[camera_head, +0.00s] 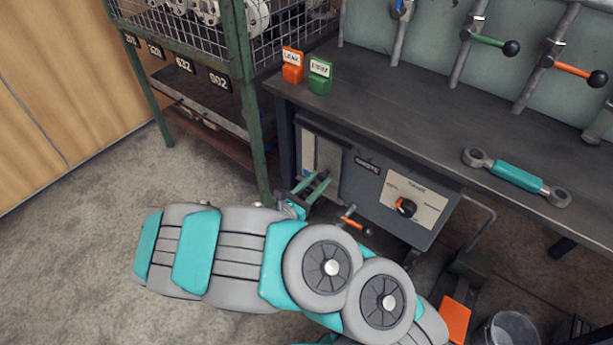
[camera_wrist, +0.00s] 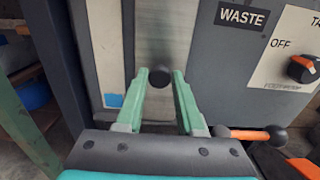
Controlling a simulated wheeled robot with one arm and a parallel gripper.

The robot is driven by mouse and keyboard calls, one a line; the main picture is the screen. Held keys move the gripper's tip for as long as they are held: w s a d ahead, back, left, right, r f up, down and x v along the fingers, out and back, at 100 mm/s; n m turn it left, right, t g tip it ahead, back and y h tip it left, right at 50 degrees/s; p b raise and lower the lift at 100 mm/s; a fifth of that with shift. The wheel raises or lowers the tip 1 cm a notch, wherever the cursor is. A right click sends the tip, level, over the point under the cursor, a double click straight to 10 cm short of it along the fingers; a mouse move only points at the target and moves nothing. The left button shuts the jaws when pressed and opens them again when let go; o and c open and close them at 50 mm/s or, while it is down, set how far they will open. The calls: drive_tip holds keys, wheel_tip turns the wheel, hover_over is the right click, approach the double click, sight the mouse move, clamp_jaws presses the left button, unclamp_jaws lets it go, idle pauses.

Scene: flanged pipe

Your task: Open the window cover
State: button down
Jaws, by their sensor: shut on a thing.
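The window cover is a brushed metal plate (camera_wrist: 165,35) on the front of the grey cabinet, with a dark round knob (camera_wrist: 160,77). In the head view the cover (camera_head: 327,158) is partly visible above my gripper. A pale strip with a blue patch (camera_wrist: 113,100) shows along the plate's left side. My gripper (camera_wrist: 160,74) has its green fingers on either side of the knob, shut on it. In the head view my gripper (camera_head: 314,187) is at the lower part of the cover, and the knob is hidden.
Right of the cover are a WASTE label (camera_wrist: 242,16) and an orange-and-black switch (camera_head: 406,207). An orange handle with a dark ball (camera_wrist: 250,134) sticks out close to my right finger. A green rack leg (camera_head: 256,150) stands left. The workbench (camera_head: 410,120) overhangs the cabinet.

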drive_tip(key=shift+s+f, duration=0.1)
drive_tip(key=c, duration=0.5)
unclamp_jaws()
drive_tip(key=shift+c, duration=0.2)
drive_tip(key=v, duration=0.7)
drive_tip(key=shift+s+a, duration=0.2)
drive_tip(key=shift+s, duration=0.1)
